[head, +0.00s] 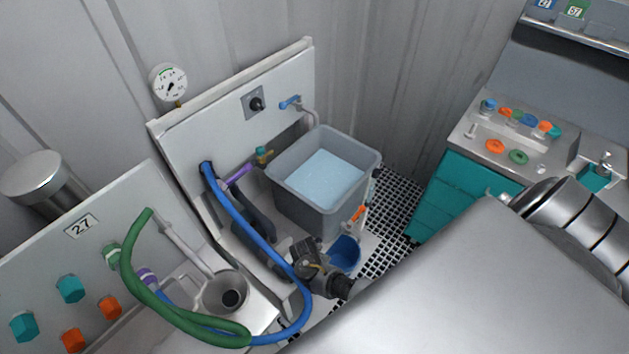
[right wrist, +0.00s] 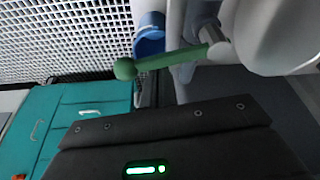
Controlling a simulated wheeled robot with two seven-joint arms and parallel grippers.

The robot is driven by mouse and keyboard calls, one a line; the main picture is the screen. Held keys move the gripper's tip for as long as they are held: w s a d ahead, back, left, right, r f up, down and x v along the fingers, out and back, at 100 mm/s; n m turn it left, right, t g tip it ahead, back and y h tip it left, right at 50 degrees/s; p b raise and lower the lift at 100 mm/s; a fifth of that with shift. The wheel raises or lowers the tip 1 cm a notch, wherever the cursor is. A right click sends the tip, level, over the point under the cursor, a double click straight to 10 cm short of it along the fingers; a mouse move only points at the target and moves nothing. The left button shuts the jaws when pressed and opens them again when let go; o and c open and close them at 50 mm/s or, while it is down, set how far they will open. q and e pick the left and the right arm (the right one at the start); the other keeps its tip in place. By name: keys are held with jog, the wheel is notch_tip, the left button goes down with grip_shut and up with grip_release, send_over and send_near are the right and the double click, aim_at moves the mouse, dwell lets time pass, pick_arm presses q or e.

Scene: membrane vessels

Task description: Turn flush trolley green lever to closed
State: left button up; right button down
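The green lever (right wrist: 165,62) shows in the right wrist view, a slim bar with a round ball knob at its left end. It lies nearly level, and its right end meets a grey pivot beside a pale, rounded body. My right gripper's dark body (right wrist: 165,135), with a lit green light, fills the bottom of that view, below the lever. Its fingertips do not show, so I cannot tell whether it is open or touches the lever. In the head view, I cannot make out the lever; my large pale arm covers the lower right. My left gripper is not in view.
A grey tub (head: 285,192) of pale blue liquid stands against the panel (head: 213,118). Blue (head: 253,240) and green (head: 134,270) hoses loop at the left. A teal cabinet (head: 455,195) stands right, beyond the floor grating (head: 398,215).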

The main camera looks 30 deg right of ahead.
jog(key=shift+s+a+m, duration=0.2)
jog(key=shift+a+m, duration=0.25)
jog(key=shift+m, duration=0.25)
jog(key=shift+s+a+m+g, duration=0.2)
jog(key=shift+m+g, duration=0.2)
jog(key=shift+m, duration=0.2)
notch_tip(320, 180, up, 9)
jog(key=p, duration=0.3)
jog(key=shift+w+d+r+p, duration=0.15)
jog(key=shift+d+r+p, duration=0.05)
jog(key=shift+d+p, duration=0.2)
jog(key=shift+a, duration=0.1)
